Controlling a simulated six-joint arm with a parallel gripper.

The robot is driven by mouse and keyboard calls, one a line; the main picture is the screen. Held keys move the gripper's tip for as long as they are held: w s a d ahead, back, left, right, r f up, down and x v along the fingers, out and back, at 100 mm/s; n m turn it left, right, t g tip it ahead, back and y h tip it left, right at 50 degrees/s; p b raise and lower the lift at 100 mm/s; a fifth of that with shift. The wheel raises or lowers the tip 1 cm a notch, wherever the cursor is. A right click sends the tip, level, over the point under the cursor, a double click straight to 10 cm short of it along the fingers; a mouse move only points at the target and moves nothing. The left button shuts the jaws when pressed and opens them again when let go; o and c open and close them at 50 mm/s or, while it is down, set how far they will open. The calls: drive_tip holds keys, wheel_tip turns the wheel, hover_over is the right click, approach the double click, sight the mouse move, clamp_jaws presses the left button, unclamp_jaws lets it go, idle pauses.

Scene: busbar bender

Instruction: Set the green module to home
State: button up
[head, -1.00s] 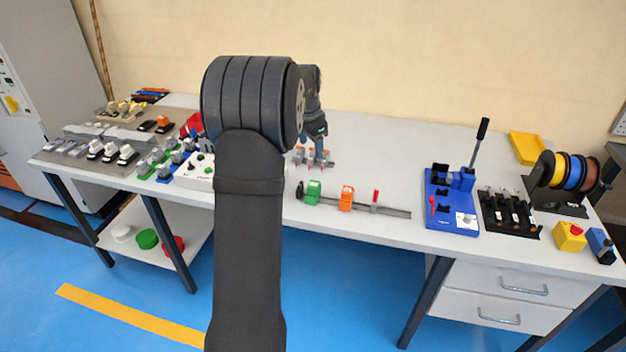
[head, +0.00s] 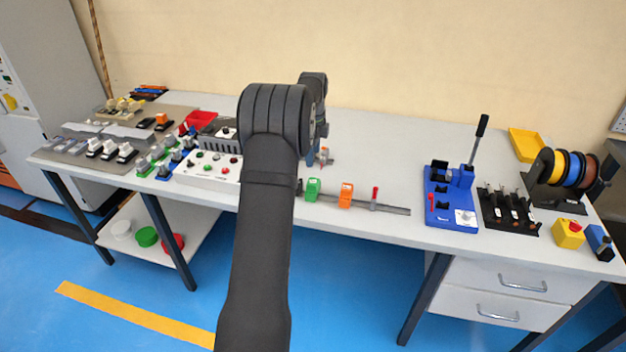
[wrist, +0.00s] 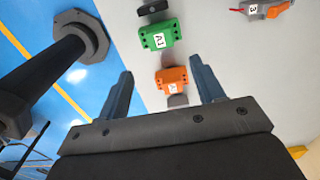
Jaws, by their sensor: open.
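The green module (head: 312,189) sits on the dark rail (head: 396,210) near its left end, with the orange module (head: 346,195) to its right and a gap between them. In the wrist view the green module (wrist: 160,36) carries a white label, and the orange module (wrist: 172,79) is nearer to me. My gripper (wrist: 162,67) is open and empty. Its fingers lie to either side of the orange module in that picture, apart from both modules; its height above them is unclear. In the head view my arm hides the gripper.
A red-topped post (head: 375,196) stands on the rail to the right. A blue fixture (head: 452,197) with a tall lever is further right. A white button box (head: 208,168) is left of my arm. Another orange and grey part (wrist: 268,10) lies behind the rail.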

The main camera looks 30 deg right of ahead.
sight(313, 181)
wheel_tip(313, 181, down, 11)
idle(0.3)
clamp_jaws()
drive_tip(key=shift+w+a, duration=0.95)
drive_tip(key=shift+w, duration=0.05)
drive_tip(key=shift+a, duration=0.1)
unclamp_jaws()
drive_tip(key=shift+r, duration=0.1)
